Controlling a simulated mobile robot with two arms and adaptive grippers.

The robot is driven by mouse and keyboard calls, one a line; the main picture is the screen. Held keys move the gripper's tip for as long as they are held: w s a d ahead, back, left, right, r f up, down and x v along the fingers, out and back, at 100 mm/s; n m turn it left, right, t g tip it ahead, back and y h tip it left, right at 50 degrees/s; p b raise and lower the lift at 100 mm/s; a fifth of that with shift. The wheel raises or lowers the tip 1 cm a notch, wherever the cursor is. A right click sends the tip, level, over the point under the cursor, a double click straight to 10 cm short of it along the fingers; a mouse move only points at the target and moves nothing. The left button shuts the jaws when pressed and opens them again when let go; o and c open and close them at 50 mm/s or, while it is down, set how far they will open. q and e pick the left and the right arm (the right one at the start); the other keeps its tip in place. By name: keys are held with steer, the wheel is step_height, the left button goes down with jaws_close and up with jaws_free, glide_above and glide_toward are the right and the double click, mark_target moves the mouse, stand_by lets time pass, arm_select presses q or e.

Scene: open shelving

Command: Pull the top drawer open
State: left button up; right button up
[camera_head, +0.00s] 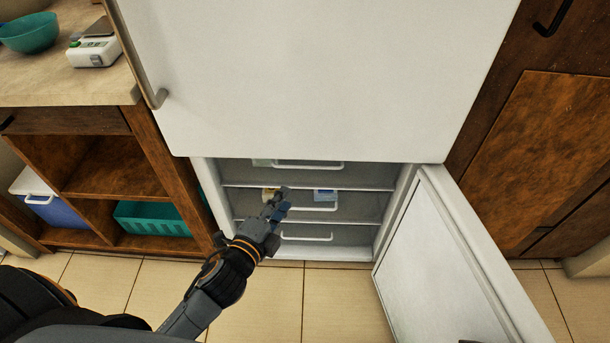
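The white fridge's lower compartment stands open with several drawers stacked inside. The top drawer (262,175) is in, with its white bar handle (310,165) just under the upper door's lower edge. My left gripper (283,198) is in front of the middle drawer (348,206), below and left of the top handle, and apart from that handle in the picture. Its fingers point up and away; how far they are spread is unclear. It hides the left part of the middle drawer. My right gripper is not recognisable in view.
The lower door (450,265) is swung open to the right. The upper door (310,75) is shut and overhangs the drawers. A wooden shelf unit (115,170) with a teal basket (150,218) stands left. Tiled floor (335,305) in front is clear.

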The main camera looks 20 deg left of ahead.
arm_select(q)
steer(key=b, duration=0.2)
glide_toward(305, 172)
step_height(305, 172, up, 4)
steer(key=w+d, duration=0.1)
steer(key=d, duration=0.1)
steer(key=x, duration=0.4)
steer(key=shift+w+d+r, duration=0.1)
steer(key=shift+w+r, duration=0.05)
steer(key=shift+r, duration=0.1)
arm_select(e)
steer(key=w, duration=0.1)
steer(key=w+t, duration=0.1)
steer(key=w+a+t, duration=0.1)
steer(key=w, duration=0.1)
steer(key=shift+a+f, duration=0.1)
steer(key=shift+f, duration=0.3)
arm_select(q)
jaws_close()
